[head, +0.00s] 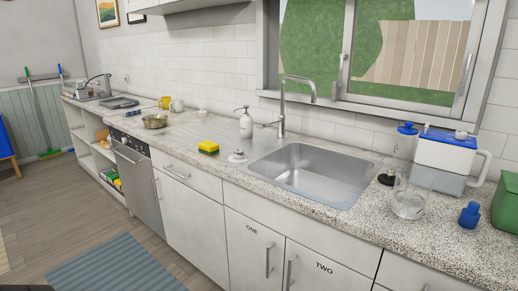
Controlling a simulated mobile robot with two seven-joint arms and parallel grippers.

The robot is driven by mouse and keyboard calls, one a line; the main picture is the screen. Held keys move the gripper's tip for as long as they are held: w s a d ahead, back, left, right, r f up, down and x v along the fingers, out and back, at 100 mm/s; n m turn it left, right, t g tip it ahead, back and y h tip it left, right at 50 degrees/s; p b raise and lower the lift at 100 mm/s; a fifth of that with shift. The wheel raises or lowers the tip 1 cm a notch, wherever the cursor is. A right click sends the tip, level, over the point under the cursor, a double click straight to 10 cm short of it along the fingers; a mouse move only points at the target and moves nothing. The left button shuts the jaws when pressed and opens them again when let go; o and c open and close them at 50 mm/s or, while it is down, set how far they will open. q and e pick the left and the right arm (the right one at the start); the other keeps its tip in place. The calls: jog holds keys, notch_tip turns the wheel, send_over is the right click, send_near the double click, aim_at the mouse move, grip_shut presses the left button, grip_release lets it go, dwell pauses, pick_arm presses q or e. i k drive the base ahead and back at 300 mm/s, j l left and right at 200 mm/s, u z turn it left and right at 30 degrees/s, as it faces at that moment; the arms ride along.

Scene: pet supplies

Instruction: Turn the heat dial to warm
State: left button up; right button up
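I cannot make out a heat dial in the head view. A silver built-in appliance (135,182) stands under the counter at the left, with a horizontal handle and a dark strip (128,141) along its top edge. Details on that strip are too small to tell. A flat dark grey item (119,102) lies on the far left counter; I cannot tell what it is. Neither of my grippers shows in this view.
A speckled counter (190,142) runs along the wall, with a steel sink (303,172), a soap bottle (246,123) and a yellow sponge (208,147). A glass jar (408,198), a blue-lidded white container (444,152) and a blue bottle (469,215) crowd the right. Open floor (60,213) lies left.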

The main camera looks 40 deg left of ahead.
aim_at(238, 154)
jog(key=j+z, duration=0.35)
jog(key=j, duration=0.4)
jog(key=j+z, duration=0.35)
jog(key=j, duration=0.85)
jog(key=k+j+z, duration=0.1)
jog(key=j, duration=0.35)
jog(key=k+j, duration=0.15)
jog(key=j, duration=0.3)
jog(key=j+z, duration=0.15)
jog(key=j, duration=0.3)
jog(key=k+j, duration=0.2)
jog(key=j, duration=0.25)
